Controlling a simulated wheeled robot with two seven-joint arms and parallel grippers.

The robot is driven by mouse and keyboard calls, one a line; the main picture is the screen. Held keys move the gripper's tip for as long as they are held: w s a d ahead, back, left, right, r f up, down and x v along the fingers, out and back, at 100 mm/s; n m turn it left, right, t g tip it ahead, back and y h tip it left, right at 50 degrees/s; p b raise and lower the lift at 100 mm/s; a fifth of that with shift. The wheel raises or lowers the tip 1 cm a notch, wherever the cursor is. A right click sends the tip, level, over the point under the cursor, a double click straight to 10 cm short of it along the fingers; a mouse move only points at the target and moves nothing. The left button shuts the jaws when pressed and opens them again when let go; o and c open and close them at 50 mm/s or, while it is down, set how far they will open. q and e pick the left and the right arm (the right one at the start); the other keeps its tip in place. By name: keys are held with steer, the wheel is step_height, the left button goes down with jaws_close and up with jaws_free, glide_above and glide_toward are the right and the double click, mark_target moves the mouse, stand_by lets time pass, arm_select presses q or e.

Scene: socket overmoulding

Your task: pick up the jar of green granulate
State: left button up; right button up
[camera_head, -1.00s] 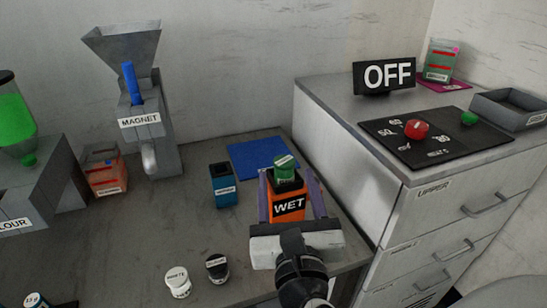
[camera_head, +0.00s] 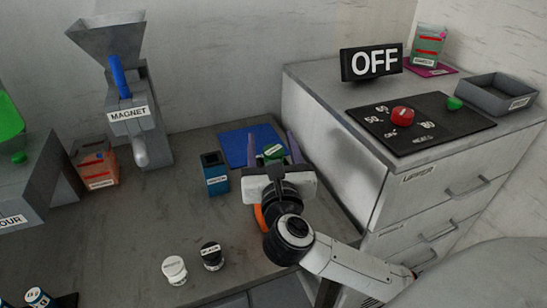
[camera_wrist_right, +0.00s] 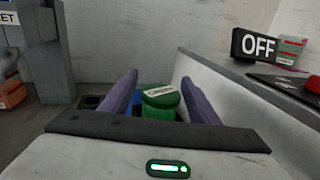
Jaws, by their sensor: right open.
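The jar of green granulate (camera_head: 273,152) stands on the grey bench by the blue mat, mostly hidden behind my right gripper in the head view. In the right wrist view the jar (camera_wrist_right: 160,112) is green with a labelled green lid, and it shows between the two purple fingers. My right gripper (camera_head: 272,148) is open, with a finger on each side of the jar; it also shows in the right wrist view (camera_wrist_right: 159,85). My left gripper is not in view.
An orange container (camera_head: 260,217) is largely hidden under my right wrist. A blue box (camera_head: 215,178) stands left of the gripper. White (camera_head: 174,270) and black-lidded (camera_head: 211,257) jars stand in front. The grey drawer cabinet (camera_head: 395,195) rises close on the right.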

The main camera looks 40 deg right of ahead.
steer(key=c, duration=1.1)
